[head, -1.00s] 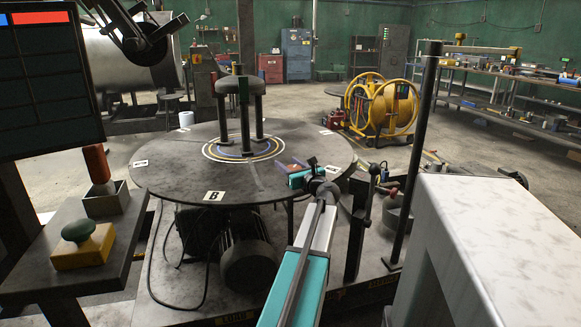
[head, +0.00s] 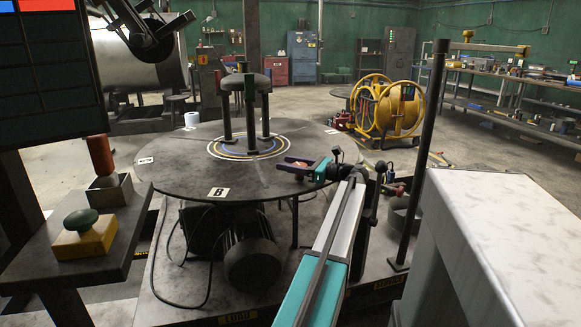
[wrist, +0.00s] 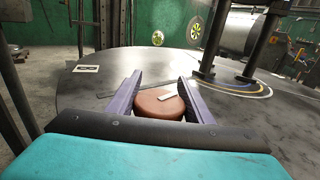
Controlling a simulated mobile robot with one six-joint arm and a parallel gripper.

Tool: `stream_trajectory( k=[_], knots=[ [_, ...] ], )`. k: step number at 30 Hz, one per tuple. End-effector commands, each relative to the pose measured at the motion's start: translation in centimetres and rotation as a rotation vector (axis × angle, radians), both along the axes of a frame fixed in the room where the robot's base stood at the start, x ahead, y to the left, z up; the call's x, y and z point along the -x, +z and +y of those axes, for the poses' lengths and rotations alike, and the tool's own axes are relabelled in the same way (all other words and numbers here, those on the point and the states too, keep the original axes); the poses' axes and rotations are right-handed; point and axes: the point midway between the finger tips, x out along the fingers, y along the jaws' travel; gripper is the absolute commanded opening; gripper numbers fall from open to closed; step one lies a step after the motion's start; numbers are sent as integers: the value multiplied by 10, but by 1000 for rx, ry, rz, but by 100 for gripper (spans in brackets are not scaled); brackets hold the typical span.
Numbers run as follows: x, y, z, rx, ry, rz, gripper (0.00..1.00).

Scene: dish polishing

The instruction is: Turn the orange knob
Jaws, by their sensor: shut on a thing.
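The orange knob (wrist: 157,104) is a round, brownish-orange disc with a white pointer mark on top. In the wrist view it sits between the two purple fingers of my gripper (wrist: 161,84). The fingers are shut on its sides, with their tips reaching past it. In the head view my gripper (head: 285,163) is at the right edge of the round table, its fingers pointing left. The knob is small there and mostly hidden by the gripper.
The dark round table (head: 180,172) carries a three-post stand (head: 245,105). A black post (head: 425,170) and a white cabinet (head: 520,235) stand right of my arm.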

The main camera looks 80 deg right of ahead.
Motion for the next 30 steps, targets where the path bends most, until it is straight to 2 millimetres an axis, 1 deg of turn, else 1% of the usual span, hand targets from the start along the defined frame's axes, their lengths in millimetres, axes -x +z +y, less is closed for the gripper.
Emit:
stream_trajectory(
  k=[1, 6, 12, 28, 29, 30],
  knots=[
    [1, -1, -4, 1, 26, -1, 24],
    [0, -1, 0, 1, 111, -1, 24],
    [0, 0, 4, 2, 173, -2, 24],
    [0, 0, 7, 1, 198, 0, 24],
    [0, 0, 7, 1, 198, 0, 48],
    [0, 0, 7, 1, 198, 0, 55]
  ],
)
